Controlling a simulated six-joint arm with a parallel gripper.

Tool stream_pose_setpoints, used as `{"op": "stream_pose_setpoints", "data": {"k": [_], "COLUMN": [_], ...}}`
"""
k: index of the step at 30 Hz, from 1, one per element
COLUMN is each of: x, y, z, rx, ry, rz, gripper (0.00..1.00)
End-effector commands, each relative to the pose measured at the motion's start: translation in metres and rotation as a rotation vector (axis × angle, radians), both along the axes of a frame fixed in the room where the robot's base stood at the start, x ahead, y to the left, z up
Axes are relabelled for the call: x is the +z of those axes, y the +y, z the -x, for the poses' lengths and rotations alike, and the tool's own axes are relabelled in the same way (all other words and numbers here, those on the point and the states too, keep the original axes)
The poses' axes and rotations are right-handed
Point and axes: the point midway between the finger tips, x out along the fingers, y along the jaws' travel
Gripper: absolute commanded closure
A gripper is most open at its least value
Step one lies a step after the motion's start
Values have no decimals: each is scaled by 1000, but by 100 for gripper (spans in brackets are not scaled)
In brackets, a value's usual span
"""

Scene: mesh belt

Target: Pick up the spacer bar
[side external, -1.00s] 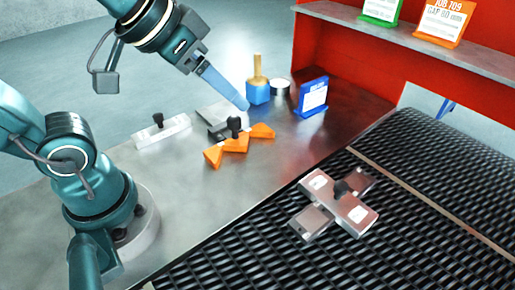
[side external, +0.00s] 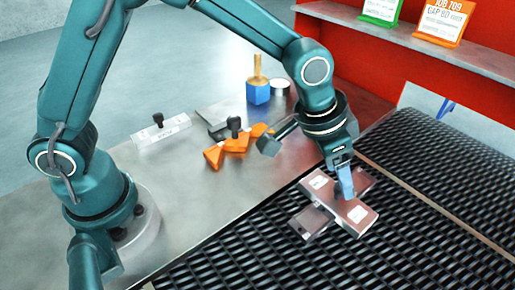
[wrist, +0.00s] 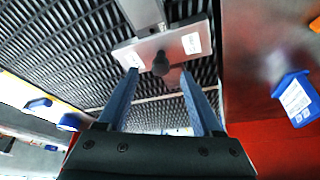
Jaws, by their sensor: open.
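A grey metal bar (side external: 357,213) with a black knob and white labels near its ends, which I take for the spacer bar, lies across flat metal pieces (side external: 311,221) on the black mesh belt. The bar also shows in the wrist view (wrist: 181,39). My gripper (side external: 346,193) is over the bar's middle with its blue fingers pointing down. In the wrist view my gripper (wrist: 159,74) is open, with the knob (wrist: 161,63) appearing between its fingertips. In the side view the finger hides the knob. I cannot tell whether the fingers touch it.
A pale bar (side external: 175,129) with a black knob lies on the steel table (side external: 180,210). Orange pieces (side external: 236,145) with a knob lie near it. A blue block (side external: 258,93) with a brass handle stands behind. A red shelf unit (side external: 375,65) borders the back.

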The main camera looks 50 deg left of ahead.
Motion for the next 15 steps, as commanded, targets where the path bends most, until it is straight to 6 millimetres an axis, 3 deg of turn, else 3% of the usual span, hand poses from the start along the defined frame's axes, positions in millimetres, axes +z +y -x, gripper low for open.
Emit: {"op": "stream_pose_setpoints", "data": {"k": [9, 15], "x": [-33, -41], "y": [-6, -7], "z": [-12, -15], "rx": [1, 2], "ry": [0, -2], "rz": [0, 0], "gripper": [33, 33]}}
